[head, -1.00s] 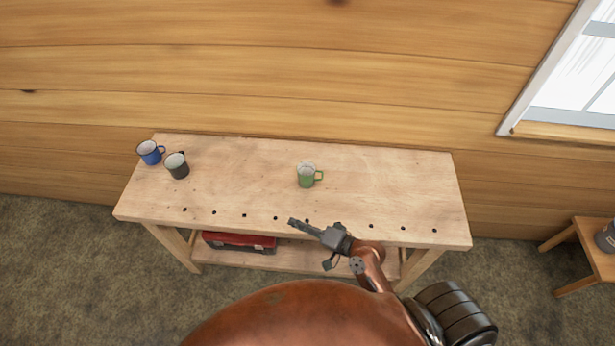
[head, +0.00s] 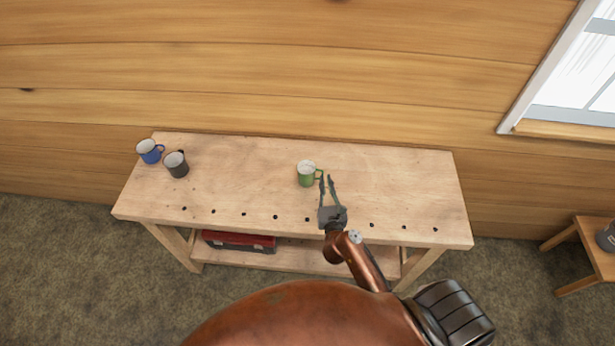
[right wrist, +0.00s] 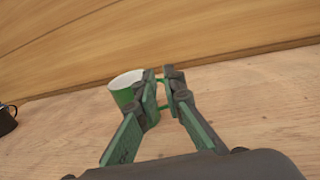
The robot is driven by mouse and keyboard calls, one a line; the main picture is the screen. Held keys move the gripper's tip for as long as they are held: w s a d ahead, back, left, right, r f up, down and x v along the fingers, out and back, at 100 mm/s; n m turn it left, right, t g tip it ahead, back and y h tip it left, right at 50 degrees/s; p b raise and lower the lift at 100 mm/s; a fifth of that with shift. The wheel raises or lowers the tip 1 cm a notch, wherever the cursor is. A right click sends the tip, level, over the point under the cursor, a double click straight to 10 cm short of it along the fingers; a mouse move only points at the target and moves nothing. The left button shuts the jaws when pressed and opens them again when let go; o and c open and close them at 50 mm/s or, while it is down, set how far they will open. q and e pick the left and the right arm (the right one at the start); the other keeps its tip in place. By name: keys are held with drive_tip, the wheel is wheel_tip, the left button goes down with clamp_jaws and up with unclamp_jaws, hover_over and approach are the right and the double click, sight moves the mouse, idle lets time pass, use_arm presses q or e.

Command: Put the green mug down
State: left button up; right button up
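In the right wrist view the green mug (right wrist: 122,94) is partly covered by the left finger. Its handle shows between the two fingers of the right gripper (right wrist: 163,82). A gap shows between the fingers, and I cannot tell whether either touches the handle. My left gripper is not in view.
A blue mug (head: 149,152) and a dark grey mug (head: 177,168) stand at the bench's left end. The bench top between them and the green mug is clear, as is its right end. A red toolbox (head: 238,242) lies on the lower shelf. A plank wall (head: 300,70) stands behind.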

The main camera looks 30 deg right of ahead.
sight(306, 169)
wheel_tip(306, 169, down, 6)
drive_tip(key=shift+r+b, duration=0.1)
drive_tip(key=shift+b, duration=1.15)
drive_tip(key=shift+w+d+r, duration=0.1)
drive_tip(key=shift+w+r, duration=0.05)
drive_tip(key=shift+w, duration=0.3)
drive_tip(key=x, duration=0.6)
drive_tip(key=shift+w+d, duration=0.15)
drive_tip(key=shift+w, duration=0.15)
drive_tip(key=shift+c, duration=0.4)
clamp_jaws()
drive_tip(key=shift+r+p, duration=0.15)
drive_tip(key=shift+p, duration=0.15)
